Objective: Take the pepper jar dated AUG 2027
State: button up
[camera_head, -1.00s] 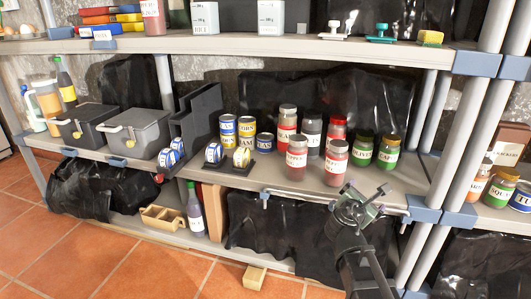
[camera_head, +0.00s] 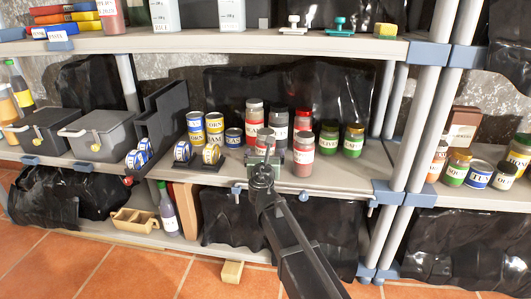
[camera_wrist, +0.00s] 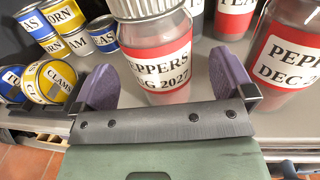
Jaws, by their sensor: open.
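The pepper jar (camera_wrist: 157,60) with a red label reading PEPPERS and a partly covered date ending "G 2027" stands upright between my open fingers in the wrist view. In the head view this jar (camera_head: 264,136) is partly hidden behind my gripper (camera_head: 264,163). My gripper (camera_wrist: 165,82) has its two purple pads on either side of the jar's lower part; I cannot tell whether they touch it. A second pepper jar (camera_wrist: 288,55), dated DEC 2027, stands just right of the right finger; it also shows in the head view (camera_head: 303,152).
Behind stand more red-labelled jars (camera_head: 254,112) and a dark-lidded jar (camera_head: 280,123). Green jars (camera_head: 352,140) are to the right. Blue and yellow cans (camera_head: 215,126) stand left. The upper shelf (camera_head: 215,42) runs overhead.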

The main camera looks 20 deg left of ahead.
aim_at(266, 131)
jog(key=x, duration=0.4)
jog(key=c, duration=1.4)
jog(key=shift+o, duration=0.2)
notch_tip(266, 131, up, 10)
jog(key=p, duration=1)
jog(key=shift+r, duration=0.1)
